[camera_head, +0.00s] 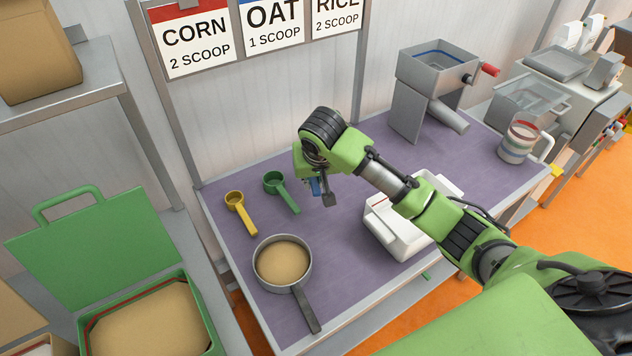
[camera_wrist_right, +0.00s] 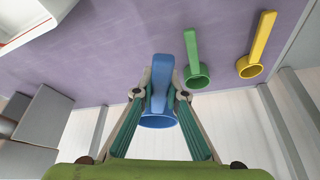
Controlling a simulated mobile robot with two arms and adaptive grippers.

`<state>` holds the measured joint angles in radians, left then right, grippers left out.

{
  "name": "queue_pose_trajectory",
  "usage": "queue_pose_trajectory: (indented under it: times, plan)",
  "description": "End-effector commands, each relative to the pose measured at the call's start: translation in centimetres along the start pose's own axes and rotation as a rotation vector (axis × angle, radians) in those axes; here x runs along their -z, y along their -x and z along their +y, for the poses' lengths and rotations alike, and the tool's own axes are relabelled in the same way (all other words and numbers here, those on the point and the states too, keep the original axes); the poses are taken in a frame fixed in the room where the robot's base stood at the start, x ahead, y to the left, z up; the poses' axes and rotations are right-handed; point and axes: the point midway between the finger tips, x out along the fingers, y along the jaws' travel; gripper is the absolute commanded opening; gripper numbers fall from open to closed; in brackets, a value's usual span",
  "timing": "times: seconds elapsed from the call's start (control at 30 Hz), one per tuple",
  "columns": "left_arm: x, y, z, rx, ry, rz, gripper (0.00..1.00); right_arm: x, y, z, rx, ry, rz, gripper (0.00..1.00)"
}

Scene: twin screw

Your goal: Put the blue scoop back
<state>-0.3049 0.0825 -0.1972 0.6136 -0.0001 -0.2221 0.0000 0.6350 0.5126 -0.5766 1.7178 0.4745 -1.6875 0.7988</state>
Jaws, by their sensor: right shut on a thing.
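The blue scoop (camera_wrist_right: 159,84) is held between the fingers of my right gripper (camera_wrist_right: 160,98), seen in the right wrist view, with its cup toward the gripper's palm. In the head view my right gripper (camera_head: 321,193) is over the purple table, right of the green scoop, and only a bit of blue shows at its fingers. The green scoop (camera_head: 279,188) and yellow scoop (camera_head: 240,212) lie side by side at the back left of the table. They also show in the wrist view as the green scoop (camera_wrist_right: 194,60) and yellow scoop (camera_wrist_right: 258,50). My left gripper is not in view.
A pan of grain (camera_head: 283,263) stands at the table's front left. A white container (camera_head: 397,232) is partly hidden behind my right arm. A grey mill (camera_head: 425,85) and a striped jar (camera_head: 518,142) stand toward the right. Purple table (camera_head: 345,240) is bare between pan and container.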

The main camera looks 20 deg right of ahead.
Motion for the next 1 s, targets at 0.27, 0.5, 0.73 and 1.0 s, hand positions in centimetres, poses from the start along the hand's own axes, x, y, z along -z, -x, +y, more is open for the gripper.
queue_pose_trajectory:
  times: [0.27, 0.5, 0.73, 1.0]
  plan:
    - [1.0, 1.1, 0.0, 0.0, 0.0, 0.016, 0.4, 2.6, -5.6, 1.1, -0.003, -0.003, -0.002, 0.0]
    - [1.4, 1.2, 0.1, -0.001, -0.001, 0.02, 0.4, 3.2, -8.0, 1.4, 0.0, -0.002, 0.0, 0.0]
    - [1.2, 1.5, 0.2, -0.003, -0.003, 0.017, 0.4, 2.7, -10.5, 1.6, -0.002, -0.001, -0.003, 0.0]
    - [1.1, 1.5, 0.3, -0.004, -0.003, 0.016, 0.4, 2.2, -11.7, 1.6, 0.0, -0.001, 0.001, 0.0]
